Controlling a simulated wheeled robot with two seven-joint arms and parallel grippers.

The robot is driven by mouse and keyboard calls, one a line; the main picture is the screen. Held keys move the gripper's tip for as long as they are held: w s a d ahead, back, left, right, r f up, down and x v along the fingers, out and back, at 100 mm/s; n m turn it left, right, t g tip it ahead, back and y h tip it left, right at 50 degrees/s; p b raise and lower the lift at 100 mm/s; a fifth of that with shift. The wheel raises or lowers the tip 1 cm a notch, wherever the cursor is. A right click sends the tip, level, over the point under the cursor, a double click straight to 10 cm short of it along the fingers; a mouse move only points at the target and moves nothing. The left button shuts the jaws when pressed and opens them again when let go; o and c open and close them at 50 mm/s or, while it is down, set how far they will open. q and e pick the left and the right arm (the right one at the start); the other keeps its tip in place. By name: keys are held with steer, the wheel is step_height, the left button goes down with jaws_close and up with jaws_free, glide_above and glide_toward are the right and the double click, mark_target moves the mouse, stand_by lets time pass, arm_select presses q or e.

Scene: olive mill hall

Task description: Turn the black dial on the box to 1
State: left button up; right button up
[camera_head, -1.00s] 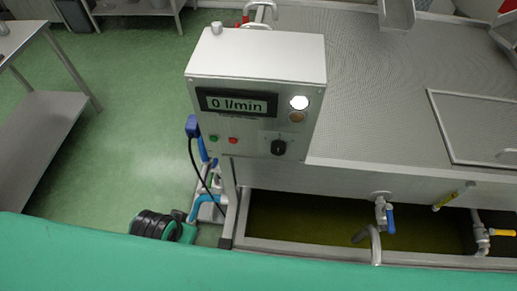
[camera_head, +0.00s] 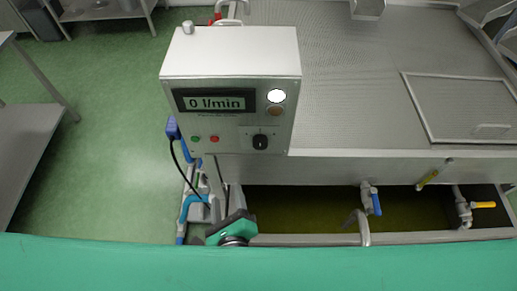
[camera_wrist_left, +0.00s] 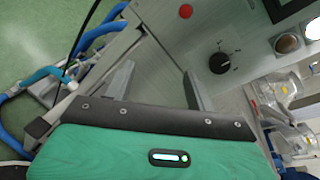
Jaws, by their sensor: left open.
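The grey box (camera_head: 225,104) stands beside the tank, its front panel facing me, with a display (camera_head: 214,103) reading "0 l/min". The black dial (camera_head: 260,142) is at the panel's lower right. In the left wrist view the dial (camera_wrist_left: 219,62) shows small marks around it, too small to read, and I cannot tell its setting. My left gripper (camera_head: 236,216) is below the box in the head view. In the left wrist view its two grey fingers (camera_wrist_left: 158,84) are apart and empty, with the dial beyond and right of them, not touched. My right gripper is not in view.
A green button (camera_head: 195,139) and red button (camera_head: 214,139) sit left of the dial, a white lamp (camera_head: 277,96) above it. A black cable (camera_head: 176,165) hangs left of the box. A blue-handled valve (camera_head: 371,198) is to the right. Green floor lies open at left.

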arm_select(q)
steer(key=s+d+r+m+t+h, duration=0.2)
steer(key=d+r+m+t+h, duration=0.15)
steer(key=d+m, duration=0.4)
steer(key=p, duration=0.6)
glide_toward(260, 147)
steer(key=shift+g+y, duration=0.25)
steer(key=shift+g, duration=0.2)
steer(key=w, duration=0.2)
steer(key=w+r, duration=0.1)
steer(key=w, duration=0.4)
steer(key=shift+d+r, duration=0.15)
steer(key=shift+d, duration=0.05)
steer(key=shift+w+f, duration=0.2)
steer(key=shift+w, duration=0.7)
steer(key=c, duration=1)
